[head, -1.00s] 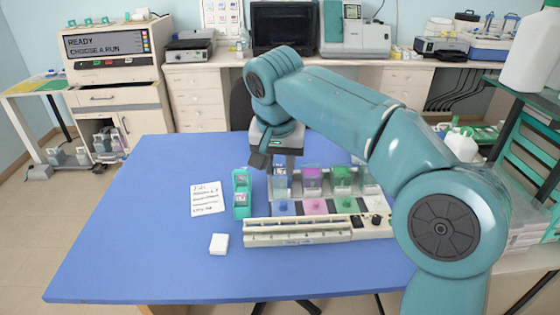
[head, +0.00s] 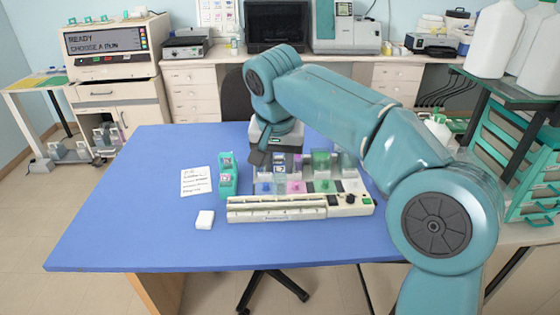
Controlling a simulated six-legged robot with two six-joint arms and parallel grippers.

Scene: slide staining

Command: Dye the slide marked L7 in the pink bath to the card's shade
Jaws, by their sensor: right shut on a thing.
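My right gripper (head: 262,158) reaches over the back left of the staining station, pointing down by the blue end of the bath row. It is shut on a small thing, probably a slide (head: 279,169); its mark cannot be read. The pink bath (head: 297,187) sits between the blue bath (head: 265,188) and the green bath (head: 324,185). A teal slide holder (head: 228,182) stands left of the station. A white paper card (head: 196,181) with handwriting lies further left. My left gripper is out of view.
The station's long cream front (head: 277,208) has black knobs (head: 350,199) at its right. A small white block (head: 205,219) lies in front of the holder. The blue table (head: 120,220) is clear at left and front. Lab benches stand behind.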

